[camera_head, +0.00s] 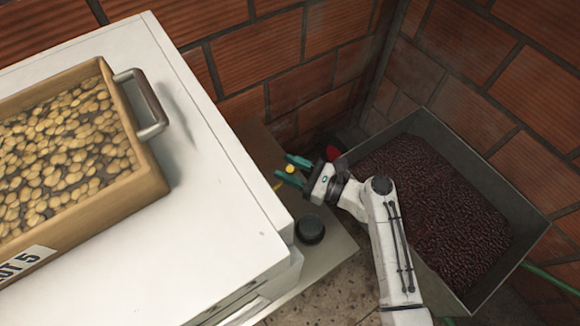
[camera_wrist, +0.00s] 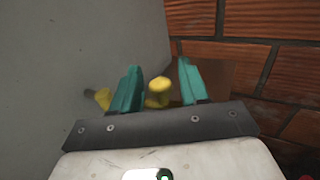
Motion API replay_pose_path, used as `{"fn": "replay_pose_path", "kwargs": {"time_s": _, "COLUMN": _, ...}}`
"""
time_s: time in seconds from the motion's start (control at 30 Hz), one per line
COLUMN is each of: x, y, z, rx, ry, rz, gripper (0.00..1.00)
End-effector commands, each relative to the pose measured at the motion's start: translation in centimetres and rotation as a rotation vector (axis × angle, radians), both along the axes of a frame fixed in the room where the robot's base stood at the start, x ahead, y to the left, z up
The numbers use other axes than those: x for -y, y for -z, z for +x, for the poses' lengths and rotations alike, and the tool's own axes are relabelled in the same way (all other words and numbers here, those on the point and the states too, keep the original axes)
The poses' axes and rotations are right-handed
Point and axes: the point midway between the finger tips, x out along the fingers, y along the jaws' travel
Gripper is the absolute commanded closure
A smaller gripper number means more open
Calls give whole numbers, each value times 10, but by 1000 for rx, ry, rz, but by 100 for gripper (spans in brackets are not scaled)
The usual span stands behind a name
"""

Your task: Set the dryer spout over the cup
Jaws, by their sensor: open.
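My gripper (camera_head: 282,165) has two teal fingers spread apart, beside the right side of the white cabinet. A yellow knob-like part (camera_head: 291,169) shows between the fingers. In the wrist view this yellow part (camera_wrist: 158,92) stands between the open fingers, and I cannot tell whether either finger touches it. A second yellow piece (camera_wrist: 101,98) shows left of the left finger, against the grey surface. I cannot tell whether these yellow parts belong to the dryer spout. No cup can be made out in either view.
A tan tray of pale beans (camera_head: 70,190) with a metal handle sits on the white cabinet top (camera_head: 215,215). A black knob (camera_head: 310,229) is below my gripper. A metal bin (camera_head: 425,120) of dark red beans stands right. Brick walls (camera_head: 270,70) close the corner.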

Motion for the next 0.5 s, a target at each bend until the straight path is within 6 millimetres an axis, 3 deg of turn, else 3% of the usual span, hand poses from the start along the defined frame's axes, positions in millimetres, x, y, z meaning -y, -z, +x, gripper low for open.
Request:
{"fn": "replay_pose_path", "kwargs": {"time_s": 0.07, "x": 0, "y": 0, "z": 0, "rx": 0, "ry": 0, "rz": 0, "gripper": 56}}
{"fn": "replay_pose_path", "kwargs": {"time_s": 0.5, "x": 0, "y": 0, "z": 0, "rx": 0, "ry": -1, "rz": 1, "gripper": 98}}
